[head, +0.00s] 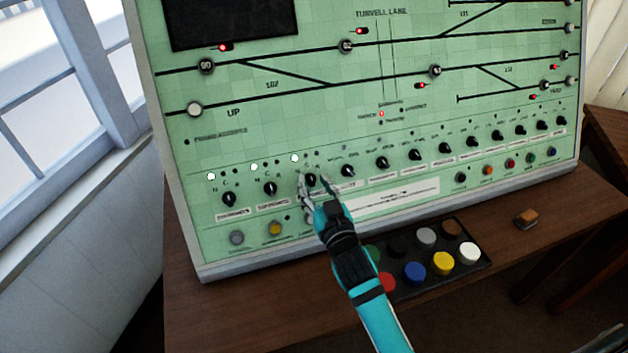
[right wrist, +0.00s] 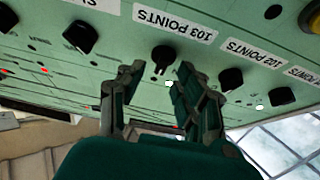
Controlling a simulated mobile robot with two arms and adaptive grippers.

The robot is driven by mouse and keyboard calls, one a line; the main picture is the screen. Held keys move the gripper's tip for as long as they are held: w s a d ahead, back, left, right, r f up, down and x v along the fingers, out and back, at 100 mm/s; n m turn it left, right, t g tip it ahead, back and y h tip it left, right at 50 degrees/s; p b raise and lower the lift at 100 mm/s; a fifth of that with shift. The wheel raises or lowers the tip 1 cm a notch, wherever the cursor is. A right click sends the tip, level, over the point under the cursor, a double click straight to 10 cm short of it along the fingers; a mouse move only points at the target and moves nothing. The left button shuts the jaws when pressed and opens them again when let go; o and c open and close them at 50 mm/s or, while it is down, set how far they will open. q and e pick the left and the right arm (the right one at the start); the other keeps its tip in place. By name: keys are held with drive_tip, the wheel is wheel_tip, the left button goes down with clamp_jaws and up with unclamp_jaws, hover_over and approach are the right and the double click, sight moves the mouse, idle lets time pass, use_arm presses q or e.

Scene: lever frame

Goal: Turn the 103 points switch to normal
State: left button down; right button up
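The 103 points switch is a black rotary knob (right wrist: 163,57) beside its white "103 POINTS" label (right wrist: 179,25) in the upside-down right wrist view. In the head view this knob (head: 311,180) is third from the left in the lower row, partly behind my right gripper. A white lamp (head: 295,158) is lit above it, to the left. My right gripper (right wrist: 157,73) is open, its fingertips on either side of the knob with gaps showing; the head view also shows the gripper (head: 316,183) at the panel. I cannot tell the knob's exact pointer angle. My left gripper is not in view.
Other black knobs flank it closely, including the 102 points knob (right wrist: 231,78). The green panel (head: 290,120) stands on a brown desk (head: 225,310). A black tray (head: 478,250) of coloured round pieces and a small brown block (head: 527,218) lie in front.

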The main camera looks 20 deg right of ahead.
drive_tip(key=shift+w, duration=0.55)
clamp_jaws()
drive_tip(key=shift+r, duration=0.1)
